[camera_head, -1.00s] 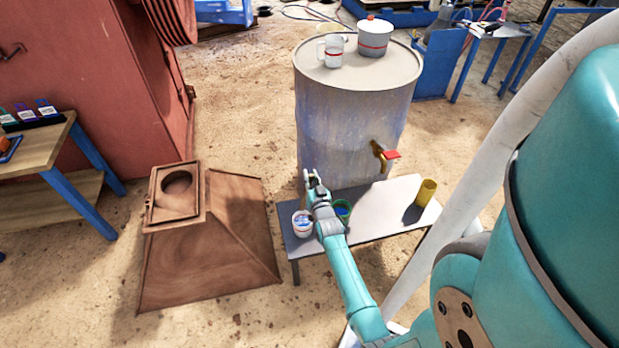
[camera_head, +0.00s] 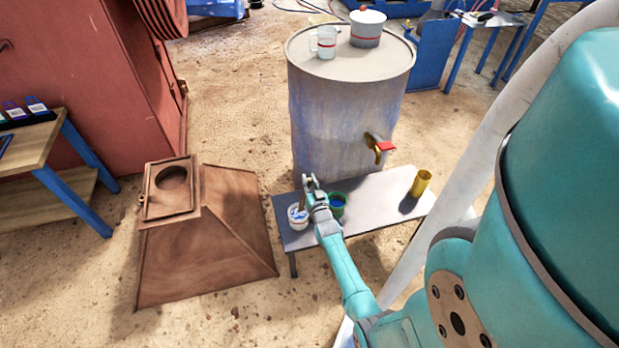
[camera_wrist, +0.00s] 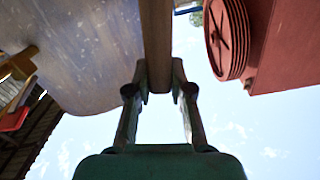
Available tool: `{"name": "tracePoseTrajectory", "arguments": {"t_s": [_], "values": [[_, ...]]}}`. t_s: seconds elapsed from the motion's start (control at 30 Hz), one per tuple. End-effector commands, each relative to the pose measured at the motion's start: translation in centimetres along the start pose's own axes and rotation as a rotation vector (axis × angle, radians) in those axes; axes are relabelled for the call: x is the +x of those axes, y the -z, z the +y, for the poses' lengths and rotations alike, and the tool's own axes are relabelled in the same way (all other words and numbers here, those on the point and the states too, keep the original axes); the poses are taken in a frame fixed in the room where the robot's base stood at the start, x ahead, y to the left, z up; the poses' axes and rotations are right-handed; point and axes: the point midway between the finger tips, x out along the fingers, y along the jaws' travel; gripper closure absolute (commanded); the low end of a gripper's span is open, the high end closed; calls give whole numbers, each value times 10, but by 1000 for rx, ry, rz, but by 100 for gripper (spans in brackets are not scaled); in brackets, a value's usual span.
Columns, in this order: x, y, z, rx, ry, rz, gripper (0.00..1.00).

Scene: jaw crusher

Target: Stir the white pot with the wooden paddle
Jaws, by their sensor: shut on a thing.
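The white pot (camera_head: 296,221) stands on the left end of the small grey table and shows blue and white inside. My gripper (camera_head: 309,183) is just above and to the right of it, shut on the wooden paddle (camera_head: 302,200). The paddle's lower part points down to the pot's mouth; how deep its end goes, I cannot tell. In the wrist view, the paddle's brown shaft (camera_wrist: 156,45) runs between the two fingers of my gripper (camera_wrist: 157,72).
A green pot (camera_head: 338,205) with blue contents stands right beside my gripper. A yellow cup (camera_head: 421,183) stands at the table's (camera_head: 375,195) right end. The large drum (camera_head: 345,120) with a red-handled tap (camera_head: 383,147) rises behind. A rusty hopper (camera_head: 205,240) is at left.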

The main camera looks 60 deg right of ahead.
Motion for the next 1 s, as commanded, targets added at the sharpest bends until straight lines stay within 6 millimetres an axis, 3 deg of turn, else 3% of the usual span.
{"name": "tracePoseTrajectory", "arguments": {"t_s": [1.0], "values": [[0, -71, 0, 0, 0, 0, 100]]}}
